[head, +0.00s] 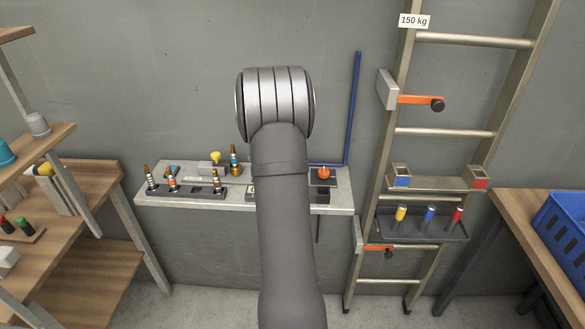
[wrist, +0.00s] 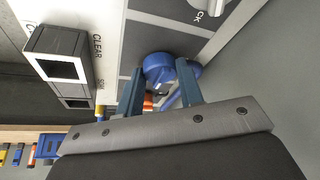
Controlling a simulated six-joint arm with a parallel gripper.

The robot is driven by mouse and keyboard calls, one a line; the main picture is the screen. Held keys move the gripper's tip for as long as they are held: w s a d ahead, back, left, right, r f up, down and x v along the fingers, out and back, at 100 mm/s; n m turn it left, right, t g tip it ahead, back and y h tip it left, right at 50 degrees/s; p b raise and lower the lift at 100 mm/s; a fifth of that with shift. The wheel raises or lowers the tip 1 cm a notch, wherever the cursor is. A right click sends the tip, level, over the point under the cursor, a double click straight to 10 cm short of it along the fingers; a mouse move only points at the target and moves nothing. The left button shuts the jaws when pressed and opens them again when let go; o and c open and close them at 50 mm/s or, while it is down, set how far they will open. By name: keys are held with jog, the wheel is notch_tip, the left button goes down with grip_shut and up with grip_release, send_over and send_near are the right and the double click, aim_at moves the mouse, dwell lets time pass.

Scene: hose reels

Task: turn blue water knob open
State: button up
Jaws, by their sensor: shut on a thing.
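The blue water knob (wrist: 158,68) shows in the wrist view as a round blue body on a dark grey panel. My gripper (wrist: 160,66) has one finger on each side of it and is shut on it. The fingers hide part of the knob's sides. A blue pipe (wrist: 174,100) shows beside the knob, between the fingers. In the head view my arm hides the gripper and the knob; a blue pipe (head: 353,110) runs up the wall to the right of the arm.
A wall shelf (head: 345,198) carries several hose fittings (head: 172,183) at left and a red knob (head: 323,173) at right. A ladder (head: 400,135) stands further right. In the wrist view a dark box (wrist: 62,60) and a pale fitting (wrist: 207,5) lie near the knob.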

jog(key=o, duration=1)
jog(key=v, duration=1.7)
jog(key=shift+a, duration=0.25)
jog(key=x, duration=1.7)
jog(key=shift+d, duration=0.25)
jog(key=shift+r, duration=0.15)
